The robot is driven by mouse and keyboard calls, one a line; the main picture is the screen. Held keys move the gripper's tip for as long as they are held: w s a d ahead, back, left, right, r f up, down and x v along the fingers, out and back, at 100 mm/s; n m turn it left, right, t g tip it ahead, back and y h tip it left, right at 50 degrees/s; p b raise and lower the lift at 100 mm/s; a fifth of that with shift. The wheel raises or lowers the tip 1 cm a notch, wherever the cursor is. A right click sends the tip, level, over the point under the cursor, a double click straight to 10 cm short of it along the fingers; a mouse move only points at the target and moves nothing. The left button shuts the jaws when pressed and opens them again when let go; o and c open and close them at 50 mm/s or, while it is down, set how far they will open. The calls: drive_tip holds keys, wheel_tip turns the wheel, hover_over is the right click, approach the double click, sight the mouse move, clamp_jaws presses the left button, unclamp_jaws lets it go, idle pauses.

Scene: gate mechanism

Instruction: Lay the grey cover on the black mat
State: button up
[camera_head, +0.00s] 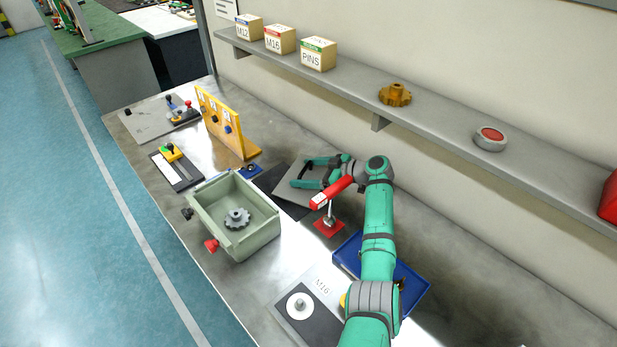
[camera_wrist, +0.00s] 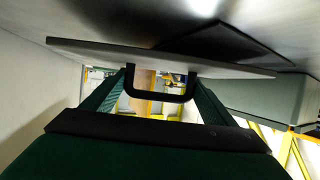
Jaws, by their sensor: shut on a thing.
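The grey cover (camera_head: 290,201) is a flat plate with a black handle, which shows clearly in the wrist view (camera_wrist: 160,95). My gripper (camera_head: 302,173) is shut on this handle, with one finger at each side of it in the wrist view (camera_wrist: 161,78). The black mat (camera_head: 268,180) lies on the bench behind the green-grey box. In the head view the cover overlaps the mat's right part and hides it. The mat also shows beyond the cover's edge in the wrist view (camera_wrist: 225,42). I cannot tell whether the cover touches the mat.
The open box (camera_head: 263,240) with a gear (camera_head: 237,218) inside stands left of the mat. A yellow upright panel (camera_head: 222,125) stands behind. A red-handled device (camera_head: 329,222) on a red base is close under my arm. A blue tray (camera_head: 412,288) is at the right.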

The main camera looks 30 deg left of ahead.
drive_tip(key=shift+s+d, duration=0.2)
drive_tip(key=shift+d, duration=0.45)
drive_tip(key=shift+a+f, duration=0.1)
drive_tip(key=shift+f, duration=0.45)
drive_tip(key=shift+f, duration=0.15)
drive_tip(key=o, duration=1.5)
drive_tip(key=shift+d, duration=0.2)
drive_tip(key=v, duration=1.1)
drive_tip(key=shift+d+r, duration=0.25)
drive_tip(key=shift+r, duration=0.1)
drive_tip(key=shift+w, duration=0.1)
